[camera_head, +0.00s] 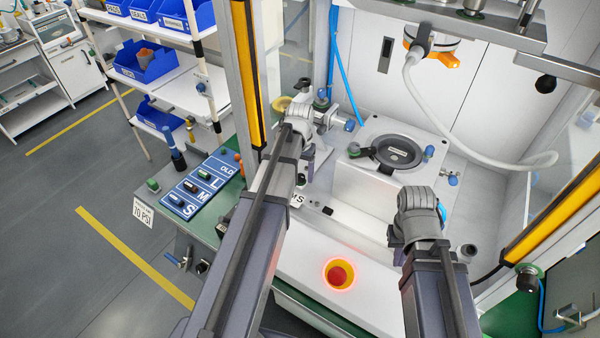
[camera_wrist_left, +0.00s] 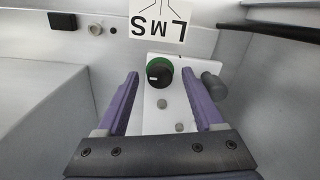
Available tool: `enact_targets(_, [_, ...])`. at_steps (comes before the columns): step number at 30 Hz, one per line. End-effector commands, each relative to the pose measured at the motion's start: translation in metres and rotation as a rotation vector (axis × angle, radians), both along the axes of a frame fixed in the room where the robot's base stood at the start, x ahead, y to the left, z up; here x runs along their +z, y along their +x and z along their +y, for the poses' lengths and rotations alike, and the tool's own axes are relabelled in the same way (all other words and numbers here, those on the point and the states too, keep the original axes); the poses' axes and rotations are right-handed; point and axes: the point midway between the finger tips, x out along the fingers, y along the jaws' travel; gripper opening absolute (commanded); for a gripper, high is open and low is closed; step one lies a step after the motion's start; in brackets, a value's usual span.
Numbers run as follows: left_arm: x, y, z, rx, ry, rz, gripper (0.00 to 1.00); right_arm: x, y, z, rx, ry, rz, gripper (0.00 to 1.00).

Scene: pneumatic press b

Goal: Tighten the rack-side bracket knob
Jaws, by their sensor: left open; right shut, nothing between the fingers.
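In the left wrist view, a round black knob (camera_wrist_left: 159,74) with a green ring and a short white mark stands on a pale plate (camera_wrist_left: 165,112). I cannot tell for sure whether it is the rack-side bracket knob. My left gripper (camera_wrist_left: 161,77) is open, with one purple finger on each side of the knob in the picture. No contact shows. In the head view, my left wrist (camera_head: 300,122) is beside the rack-side post and hides most of its gripper and the plate. My right gripper (camera_head: 396,237) is shut and empty, low at the front right of the press, partly hidden by its wrist.
A grey cylinder (camera_wrist_left: 214,86) sticks out right of the plate. The press block (camera_head: 352,185) carries a dark round fixture (camera_head: 398,152). A glowing red button (camera_head: 340,274) lies between my arms. A blue size board (camera_head: 205,187) and the bin rack (camera_head: 180,92) are at left.

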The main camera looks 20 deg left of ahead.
Motion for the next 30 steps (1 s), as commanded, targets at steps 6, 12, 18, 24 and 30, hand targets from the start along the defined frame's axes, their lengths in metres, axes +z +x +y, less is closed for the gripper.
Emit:
enact_targets(6, [0.020,0.000,0.000,0.000,0.000,0.000,0.69,0.020,0.000,0.000,0.001,0.000,0.000,0.00])
enact_targets(12, [0.047,0.000,0.000,0.000,0.000,0.000,0.69,0.047,0.000,0.000,0.002,0.000,0.000,0.00])
enact_targets(18, [0.071,0.000,0.000,0.000,0.000,0.000,0.69,0.071,0.000,0.000,0.001,0.000,0.000,0.00])
enact_targets(24, [0.077,0.000,0.000,0.000,0.000,0.000,0.69,0.077,0.000,0.000,0.000,0.000,0.000,0.00])
enact_targets(30, [0.076,0.000,0.000,0.000,0.000,0.000,0.69,0.076,0.000,0.000,0.000,0.000,0.000,0.00])
